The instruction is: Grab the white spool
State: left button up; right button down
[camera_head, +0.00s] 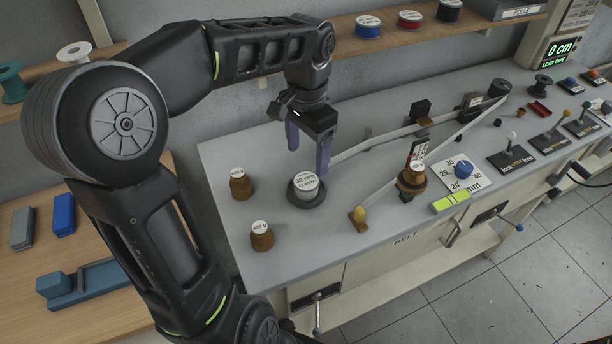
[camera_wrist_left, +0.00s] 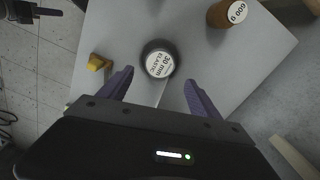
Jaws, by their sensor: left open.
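A white roll labelled "30 mm elastic" (camera_head: 307,189) sits in a dark round holder on the grey workbench; it also shows in the left wrist view (camera_wrist_left: 159,64). A plain white spool (camera_head: 74,53) stands on the wooden wall shelf at the upper left, behind my left arm. My left gripper (camera_head: 308,160) points down with its purple fingers apart and empty, just above and behind the elastic roll. In the left wrist view the roll lies just beyond the gap between the fingertips (camera_wrist_left: 158,79).
Brown labelled weights (camera_head: 240,186) and (camera_head: 262,238) stand left and front of the roll. A yellow-tipped piece (camera_head: 358,219) and a weight-topped stand (camera_head: 412,180) are to its right. A belt strip (camera_head: 380,140) runs along the bench. A teal spool (camera_head: 12,84) stands on the shelf.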

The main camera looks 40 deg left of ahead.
aim_at(306, 181)
pick_arm(q)
jog(key=shift+f, duration=0.1)
jog(key=shift+f, duration=1.25)
notch_tip(306, 181, down, 5)
jog(key=shift+s+f+p, duration=0.1)
jog(key=shift+s+p, duration=0.05)
jog(key=shift+p, duration=0.4)
jog(key=shift+c, duration=0.3)
jog(key=c, duration=1.4)
notch_tip(306, 181, up, 10)
jog(key=shift+r+b, duration=0.1)
jog(key=shift+b, duration=0.3)
